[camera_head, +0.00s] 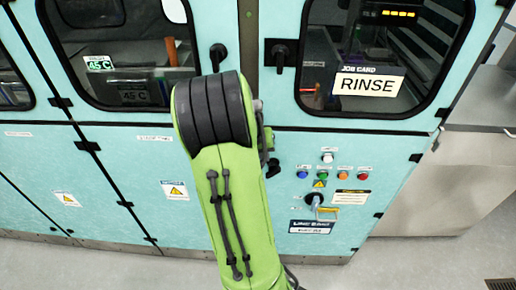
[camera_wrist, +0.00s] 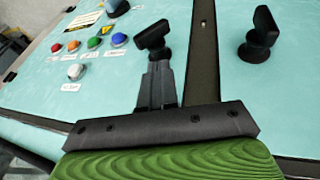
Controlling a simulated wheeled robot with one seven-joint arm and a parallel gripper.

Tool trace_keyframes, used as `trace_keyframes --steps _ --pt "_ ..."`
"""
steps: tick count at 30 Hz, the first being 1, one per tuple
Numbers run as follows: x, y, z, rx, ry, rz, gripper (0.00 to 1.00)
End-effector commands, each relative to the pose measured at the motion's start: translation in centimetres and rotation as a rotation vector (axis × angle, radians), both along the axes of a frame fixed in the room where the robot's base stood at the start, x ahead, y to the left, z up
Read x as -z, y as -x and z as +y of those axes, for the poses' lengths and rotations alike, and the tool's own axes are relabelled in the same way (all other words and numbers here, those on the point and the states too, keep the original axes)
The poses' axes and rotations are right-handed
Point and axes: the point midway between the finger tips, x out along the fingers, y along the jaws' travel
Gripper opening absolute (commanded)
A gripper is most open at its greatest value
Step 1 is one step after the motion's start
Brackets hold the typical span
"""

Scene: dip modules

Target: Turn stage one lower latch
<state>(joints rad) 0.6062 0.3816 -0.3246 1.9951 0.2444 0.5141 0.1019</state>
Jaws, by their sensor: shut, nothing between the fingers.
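Two black lever latches sit on the pale teal lower panels, one on each side of a dark seam. In the wrist view the near latch (camera_wrist: 153,37) is on the button side, its handle lying slanted. The other latch (camera_wrist: 260,36) stands across the seam, its handle steeper. My gripper (camera_wrist: 159,72) has its fingers shut and empty, with the tips right at the base of the button-side latch; whether they touch it I cannot tell. In the head view one lower latch (camera_head: 272,168) shows beside my green arm, which hides the other latch and most of my gripper.
Several buttons (camera_head: 322,175) and a rotary switch (camera_head: 313,199) sit right of the lower latch. Above are windowed doors with black upper latches (camera_head: 218,56), (camera_head: 280,54) and a RINSE card (camera_head: 368,84). Hinges protrude at panel edges. The floor in front is clear.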

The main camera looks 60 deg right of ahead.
Motion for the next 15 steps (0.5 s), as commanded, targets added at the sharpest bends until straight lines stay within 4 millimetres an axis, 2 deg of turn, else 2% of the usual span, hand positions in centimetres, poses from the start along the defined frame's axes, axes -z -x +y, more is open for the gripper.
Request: trace_keyframes --steps 1,6,15 --pt "1.1 0.5 -0.4 0.005 -0.002 0.003 0.00" --pt "2.8 2.1 -1.2 0.003 -0.001 0.001 0.00" --pt "3.2 2.6 -1.5 0.000 0.000 -0.001 0.00"
